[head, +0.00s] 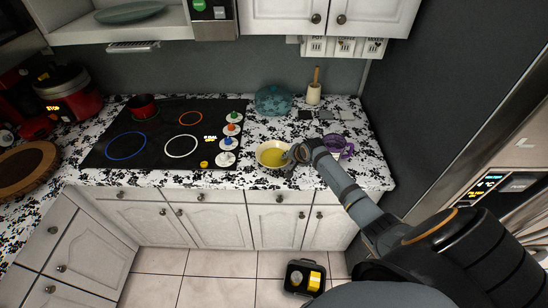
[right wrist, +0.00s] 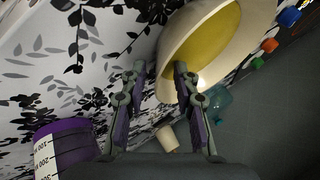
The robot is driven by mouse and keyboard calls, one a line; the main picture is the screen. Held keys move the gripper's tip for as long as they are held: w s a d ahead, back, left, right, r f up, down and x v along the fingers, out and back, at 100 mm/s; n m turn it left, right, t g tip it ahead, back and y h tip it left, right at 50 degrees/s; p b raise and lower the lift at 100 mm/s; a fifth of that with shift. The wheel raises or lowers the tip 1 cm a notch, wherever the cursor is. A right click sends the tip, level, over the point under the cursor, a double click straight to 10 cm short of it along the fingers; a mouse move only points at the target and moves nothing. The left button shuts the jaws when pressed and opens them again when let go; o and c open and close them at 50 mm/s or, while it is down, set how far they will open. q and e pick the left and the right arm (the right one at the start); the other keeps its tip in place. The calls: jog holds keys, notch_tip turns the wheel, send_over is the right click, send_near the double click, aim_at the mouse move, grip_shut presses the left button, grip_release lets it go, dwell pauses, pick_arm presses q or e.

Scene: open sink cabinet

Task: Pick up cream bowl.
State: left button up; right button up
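The cream bowl (head: 264,161), yellow inside, sits on the patterned counter just right of the cooktop. It also shows in the right wrist view (right wrist: 222,38), filling the upper right. My right gripper (head: 291,154) is at the bowl's right side. In the right wrist view my right gripper (right wrist: 160,70) has its two fingers apart. One finger overlaps the bowl and the other is outside it, with the near rim showing between them. Whether either finger touches the rim I cannot tell. My left gripper is not in view.
A purple measuring cup (head: 344,139) stands right of my gripper, also in the right wrist view (right wrist: 66,150). A teal pot (head: 273,100) and a utensil holder (head: 313,94) stand behind. The black cooktop (head: 160,148) with colored knobs (head: 231,129) is left. A dark wall bounds the right.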

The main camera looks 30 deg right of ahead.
jog(key=shift+w+d+f, duration=0.1)
jog(key=shift+f, duration=0.05)
grip_shut()
jog(key=shift+r, duration=0.2)
dwell(0.3)
